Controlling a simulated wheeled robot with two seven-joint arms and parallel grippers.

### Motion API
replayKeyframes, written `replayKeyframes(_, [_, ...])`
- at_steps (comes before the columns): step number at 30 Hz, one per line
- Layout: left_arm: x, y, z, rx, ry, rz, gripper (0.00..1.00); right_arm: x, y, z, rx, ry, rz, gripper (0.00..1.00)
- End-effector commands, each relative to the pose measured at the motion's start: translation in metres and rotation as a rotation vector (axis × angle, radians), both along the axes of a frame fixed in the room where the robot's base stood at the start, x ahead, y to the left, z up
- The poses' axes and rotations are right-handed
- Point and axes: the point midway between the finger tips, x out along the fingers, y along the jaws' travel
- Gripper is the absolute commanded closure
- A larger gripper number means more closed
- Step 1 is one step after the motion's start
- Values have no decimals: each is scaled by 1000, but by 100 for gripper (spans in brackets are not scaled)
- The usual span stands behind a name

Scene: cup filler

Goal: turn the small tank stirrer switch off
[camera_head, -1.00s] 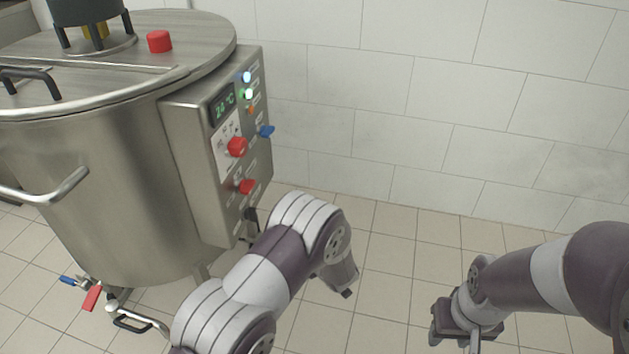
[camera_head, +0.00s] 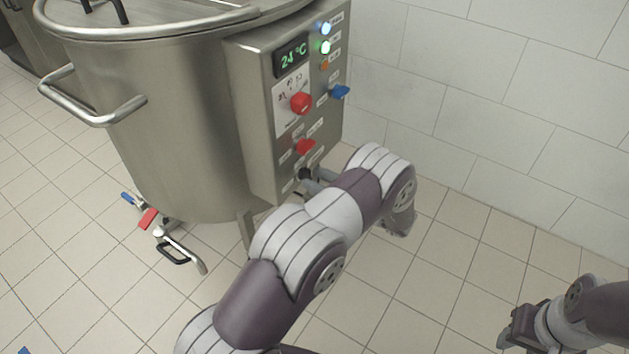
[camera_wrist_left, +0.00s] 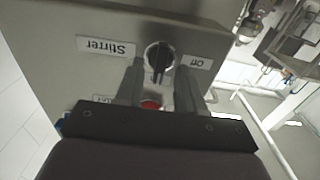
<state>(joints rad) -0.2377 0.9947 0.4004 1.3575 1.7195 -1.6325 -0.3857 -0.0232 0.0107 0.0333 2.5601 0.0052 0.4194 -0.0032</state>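The stirrer switch is a black rotary knob (camera_wrist_left: 158,56) on the grey control panel, between upside-down labels reading "Stirrer" and "Off" in the left wrist view. Its grip bar points roughly down in that picture. In the head view the knob (camera_head: 304,174) shows small and dark, low on the panel. My left gripper (camera_wrist_left: 160,76) is open, with one finger on each side of the knob's lower part; I cannot tell whether they touch it. In the head view this gripper (camera_head: 316,182) is partly hidden by my left arm. My right gripper (camera_head: 507,336) is low at the right, away from the tank.
The control panel (camera_head: 262,120) on the steel tank (camera_head: 180,130) carries a red knob (camera_head: 301,103), a lower red switch (camera_head: 306,146), a blue switch (camera_head: 340,92) and lit lamps. A tiled wall (camera_head: 500,90) stands behind. The floor (camera_head: 440,270) at right is clear.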

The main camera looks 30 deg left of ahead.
Motion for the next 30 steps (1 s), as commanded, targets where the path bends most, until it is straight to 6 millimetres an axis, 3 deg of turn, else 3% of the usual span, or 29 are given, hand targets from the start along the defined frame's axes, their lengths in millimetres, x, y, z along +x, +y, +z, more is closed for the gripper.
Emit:
replayKeyframes(4, [1,13,-1,-1,0,0,62,0,0,-4,0,0,0,57])
replayKeyframes(11, [1,14,0,-1,-1,-1,62,0,0,-4,0,0,0,57])
replayKeyframes(12, [1,14,0,-1,-1,-1,65,0,0,-4,0,0,0,57])
replayKeyframes(15, [1,14,0,-1,-1,-1,98,0,0,-4,0,0,0,57])
replayKeyframes(16, [1,14,0,-1,-1,-1,100,0,0,-4,0,0,0,57])
replayKeyframes(30, [1,14,1,-7,-81,-1,100,0,0,-2,0,0,0,57])
